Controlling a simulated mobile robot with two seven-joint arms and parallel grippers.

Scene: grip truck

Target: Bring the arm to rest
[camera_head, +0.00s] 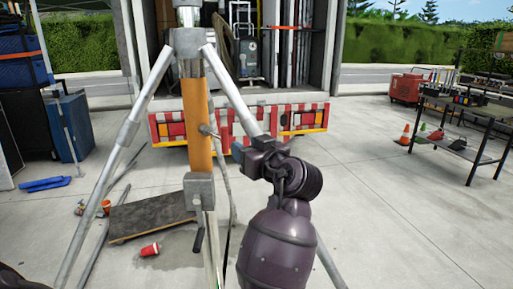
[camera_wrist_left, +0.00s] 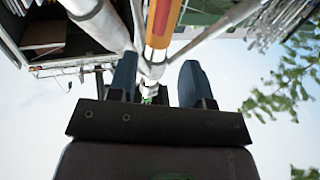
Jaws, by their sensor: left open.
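My left gripper (camera_head: 250,156) is at the end of my dark forearm in the middle of the head view, beside the right leg of a metal stand (camera_head: 196,120) with an orange column. In the left wrist view, my left gripper (camera_wrist_left: 157,80) has its two blue-grey fingers apart. The stand's orange column (camera_wrist_left: 160,25) and pole show between and beyond the fingertips. I cannot tell whether a finger touches the stand. No object is seen held. My right gripper is not in view.
The stand's legs spread close around my arm. A truck bumper (camera_head: 285,118) is behind. A dark board (camera_head: 150,216) and a red cup (camera_head: 150,249) lie on the ground at left. A loaded shelf table (camera_head: 468,112) is at right. The right-hand concrete is mostly clear.

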